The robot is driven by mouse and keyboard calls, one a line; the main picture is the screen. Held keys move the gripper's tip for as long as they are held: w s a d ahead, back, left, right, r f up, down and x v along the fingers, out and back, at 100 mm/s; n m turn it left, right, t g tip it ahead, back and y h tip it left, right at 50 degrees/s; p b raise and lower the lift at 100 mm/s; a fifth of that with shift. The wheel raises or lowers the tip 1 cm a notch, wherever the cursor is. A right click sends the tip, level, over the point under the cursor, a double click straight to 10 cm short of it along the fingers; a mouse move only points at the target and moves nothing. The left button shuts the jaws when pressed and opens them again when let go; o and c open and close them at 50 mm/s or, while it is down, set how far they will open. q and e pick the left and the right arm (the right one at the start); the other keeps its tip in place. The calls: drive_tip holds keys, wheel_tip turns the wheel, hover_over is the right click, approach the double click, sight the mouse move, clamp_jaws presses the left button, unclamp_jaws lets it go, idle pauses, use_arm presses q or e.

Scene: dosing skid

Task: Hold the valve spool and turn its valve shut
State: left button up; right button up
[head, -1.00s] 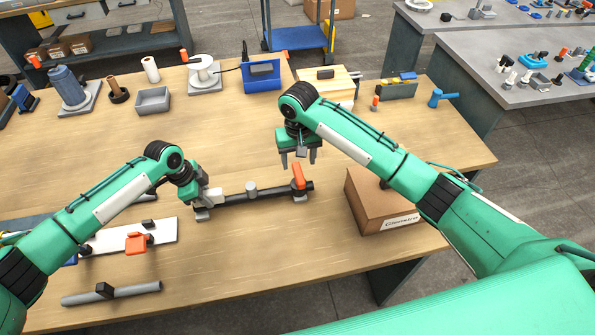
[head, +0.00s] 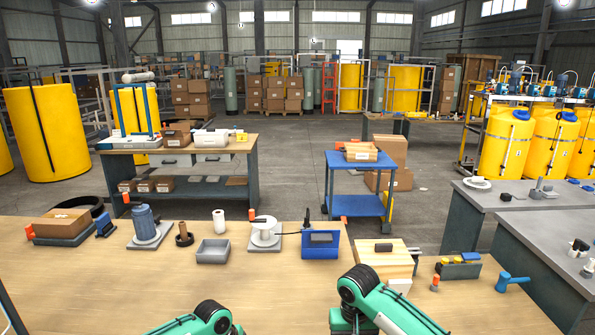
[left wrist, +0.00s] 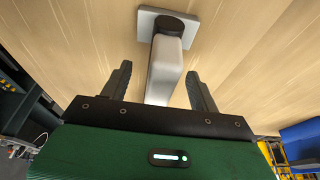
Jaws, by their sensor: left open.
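In the left wrist view my left gripper (left wrist: 158,72) is open. A pale grey bar-like piece (left wrist: 165,62), which looks like part of the valve spool's left end, lies between its two dark fingers. Gaps show on both sides of the piece. Its far end meets a dark round part (left wrist: 172,27) over a grey square plate (left wrist: 190,28) on the wooden table. The rest of the spool and the orange valve handle are out of both present views. My right gripper is below the head picture; only that arm's elbow shows.
On the bench (head: 130,285) at the back stand a grey bin (head: 213,251), a blue box (head: 320,244), a wooden box (head: 384,262) and a blue T-shaped tool (head: 511,281). A blue cart (head: 358,182) stands beyond. Grey tables (head: 560,240) are at right.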

use_arm(q)
drive_tip(key=shift+r, duration=0.1)
use_arm(e)
drive_tip(key=shift+r, duration=0.1)
use_arm(q)
drive_tip(key=shift+r+p, duration=3.3)
drive_tip(key=shift+r, duration=0.65)
use_arm(e)
wheel_tip(320, 180, up, 6)
drive_tip(key=shift+r, duration=0.2)
